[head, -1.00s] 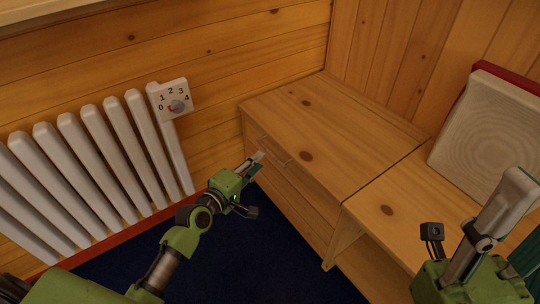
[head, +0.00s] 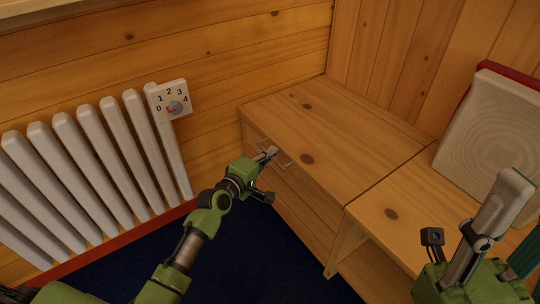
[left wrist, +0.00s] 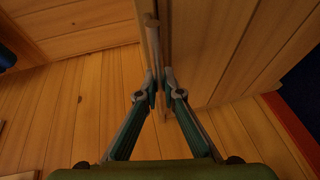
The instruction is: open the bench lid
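The wooden bench (head: 300,205) stands in the corner, with its flat lid (head: 330,130) down. A thin bar handle (head: 284,164) sits at the lid's front edge. My left gripper (head: 270,154) is at this handle, near its left part. In the left wrist view the handle bar (left wrist: 154,45) runs between the two fingertips of the left gripper (left wrist: 161,84), which are close together around it. My right gripper (head: 505,200) is raised at the right, away from the lid; its finger gap is hidden from this side.
A white radiator (head: 90,165) with a numbered dial (head: 175,107) is on the left wall. An open shelf section (head: 400,215) adjoins the lid on the right, with a pale cushion (head: 490,130) leaning on the wall. Dark blue floor (head: 240,260) lies clear in front.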

